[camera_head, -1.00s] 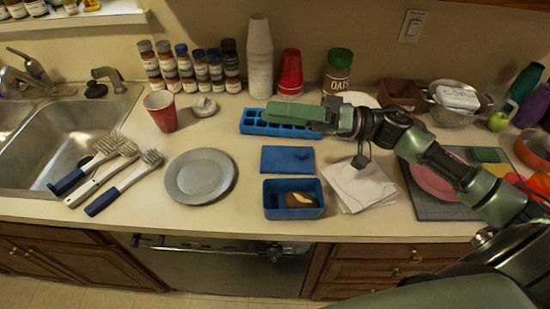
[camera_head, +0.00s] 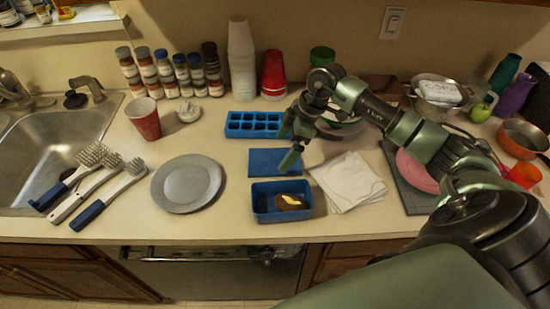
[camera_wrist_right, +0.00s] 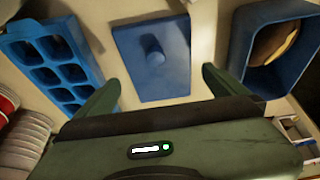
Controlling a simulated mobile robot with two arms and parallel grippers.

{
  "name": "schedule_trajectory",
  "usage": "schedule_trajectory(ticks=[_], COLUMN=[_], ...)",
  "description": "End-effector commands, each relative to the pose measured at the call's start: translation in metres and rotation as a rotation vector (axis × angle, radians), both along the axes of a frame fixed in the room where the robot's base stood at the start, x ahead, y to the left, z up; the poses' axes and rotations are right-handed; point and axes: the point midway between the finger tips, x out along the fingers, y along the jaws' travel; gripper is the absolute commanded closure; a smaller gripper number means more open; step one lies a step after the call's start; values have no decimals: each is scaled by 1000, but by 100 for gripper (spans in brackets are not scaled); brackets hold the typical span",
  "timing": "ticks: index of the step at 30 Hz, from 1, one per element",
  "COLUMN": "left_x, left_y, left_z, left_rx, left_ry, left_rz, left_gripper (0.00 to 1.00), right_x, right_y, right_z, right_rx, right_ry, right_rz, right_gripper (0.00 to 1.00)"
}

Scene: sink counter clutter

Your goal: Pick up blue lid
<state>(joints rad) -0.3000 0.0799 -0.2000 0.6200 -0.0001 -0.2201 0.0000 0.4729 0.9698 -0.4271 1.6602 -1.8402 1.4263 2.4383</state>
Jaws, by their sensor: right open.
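The blue lid (camera_head: 262,162) is a flat blue rectangle lying on the counter, between the ice tray and the blue box. In the right wrist view the lid (camera_wrist_right: 135,75) shows a small round knob near its middle. My right gripper (camera_head: 287,147) is open and empty above the lid. In the wrist view its two fingers (camera_wrist_right: 158,90) are spread to either side of the lid's near part; whether they touch it I cannot tell. My left gripper is not in view.
The blue box (camera_head: 262,212) with a brown and yellow item inside stands just in front of the lid. The blue ice tray (camera_head: 253,133) is behind it. White napkins (camera_head: 362,190) lie to the right, a grey plate (camera_head: 160,195) to the left.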

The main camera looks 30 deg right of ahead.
Motion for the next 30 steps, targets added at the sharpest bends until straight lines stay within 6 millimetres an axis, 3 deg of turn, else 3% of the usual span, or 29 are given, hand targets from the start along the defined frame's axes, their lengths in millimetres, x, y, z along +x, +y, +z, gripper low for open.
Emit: schedule_trajectory(ticks=[3, 7, 16, 21, 30], left_x=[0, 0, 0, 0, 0], left_y=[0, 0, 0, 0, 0], left_z=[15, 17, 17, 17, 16], left_rx=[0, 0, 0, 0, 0], left_ry=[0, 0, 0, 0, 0], left_rz=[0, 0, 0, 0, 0], left_gripper=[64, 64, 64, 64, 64], right_x=[3, 7, 8, 8, 8], right_y=[5, 10, 11, 11, 11], right_z=[-15, -32, -37, -37, -35], right_rx=[4, 4, 1, 1, 2], right_ry=[5, 2, -1, 0, -1], right_rz=[0, -1, 1, 0, 0], right_gripper=[0, 0, 0, 47, 48])
